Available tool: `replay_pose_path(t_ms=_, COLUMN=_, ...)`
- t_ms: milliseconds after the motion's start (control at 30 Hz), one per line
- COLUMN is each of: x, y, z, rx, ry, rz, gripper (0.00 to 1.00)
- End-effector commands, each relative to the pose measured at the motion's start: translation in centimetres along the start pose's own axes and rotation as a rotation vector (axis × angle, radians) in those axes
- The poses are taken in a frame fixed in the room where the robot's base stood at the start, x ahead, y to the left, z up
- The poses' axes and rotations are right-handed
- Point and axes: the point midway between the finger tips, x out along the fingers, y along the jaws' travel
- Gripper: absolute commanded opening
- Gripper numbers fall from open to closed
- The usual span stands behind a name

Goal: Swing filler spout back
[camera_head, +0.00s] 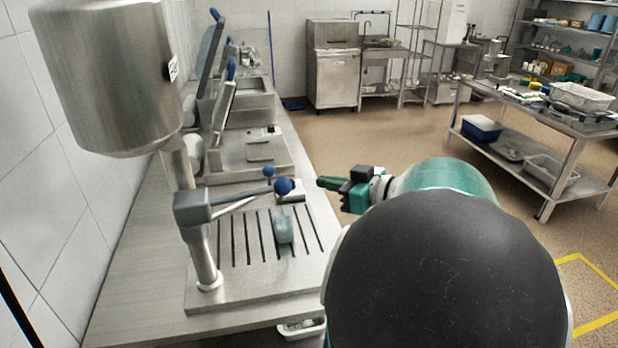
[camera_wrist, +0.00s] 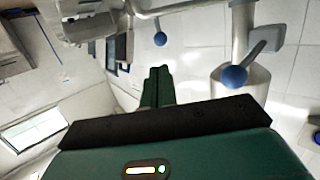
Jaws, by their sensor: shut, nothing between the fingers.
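The filler has a steel tank (camera_head: 110,75) on a column at the left, above a slotted steel base (camera_head: 240,285). A grey clamp (camera_head: 192,207) on the column carries a spout arm (camera_head: 238,200) pointing right over the slots. A blue ball knob (camera_head: 283,186) is at its end, with a smaller blue knob (camera_head: 268,172) just behind. My gripper (camera_head: 322,182) is shut and empty, to the right of the larger knob and apart from it. In the wrist view its green fingers (camera_wrist: 158,82) are together, with one blue knob (camera_wrist: 160,39) beyond and another (camera_wrist: 235,76) at right.
A small grey-blue container (camera_head: 284,228) stands on the slots under the spout arm. More steel machines with raised lids (camera_head: 210,65) line the counter behind. A tiled wall (camera_head: 45,190) bounds the left. The floor (camera_head: 350,135) to the right is open, up to a steel table (camera_head: 540,112).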

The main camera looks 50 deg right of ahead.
Motion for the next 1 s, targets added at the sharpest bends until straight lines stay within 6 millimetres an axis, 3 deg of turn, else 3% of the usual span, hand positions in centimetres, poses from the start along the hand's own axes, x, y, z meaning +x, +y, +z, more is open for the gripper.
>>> replay_pose_path(t_ms=533, x=10.8, y=-0.1, z=0.0, rx=0.001, ry=-0.001, rz=-0.004, gripper=0.00)
replay_pose_path(t_ms=733, x=12.7, y=-0.1, z=-0.1, rx=0.001, ry=0.000, rz=-0.002, gripper=0.00)
replay_pose_path(t_ms=1000, x=12.9, y=-0.1, z=-0.1, rx=0.001, ry=0.001, rz=-0.001, gripper=0.00)
